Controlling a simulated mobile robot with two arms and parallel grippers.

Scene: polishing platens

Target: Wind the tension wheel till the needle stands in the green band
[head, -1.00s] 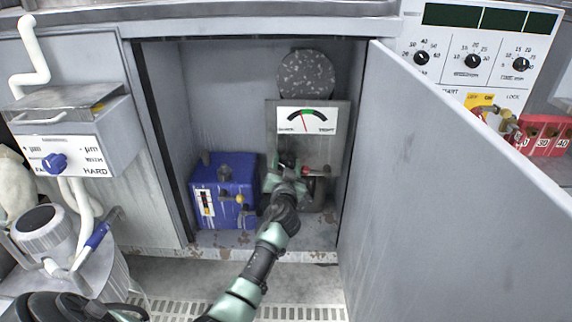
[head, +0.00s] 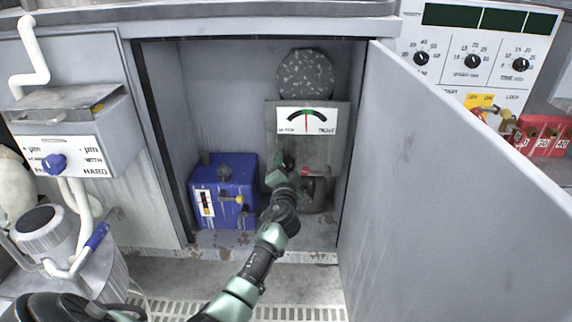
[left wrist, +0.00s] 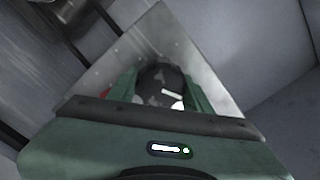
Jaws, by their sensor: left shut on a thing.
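The tension gauge (head: 306,121) is a white dial on a grey plate inside the open cabinet. Its red needle stands nearly upright, pointing into the green band at the top of the black arc. My left gripper (head: 283,168) is below the dial, in front of the plate. In the left wrist view its green fingers are shut on a dark round speckled part (left wrist: 162,82), which I take for the tension wheel; my gripper hides most of it in the head view. My right gripper is not in view.
A blue box (head: 223,190) with small levers stands left of my gripper. A dark speckled disc (head: 306,75) is above the dial. The open cabinet door (head: 440,190) bounds the right side.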

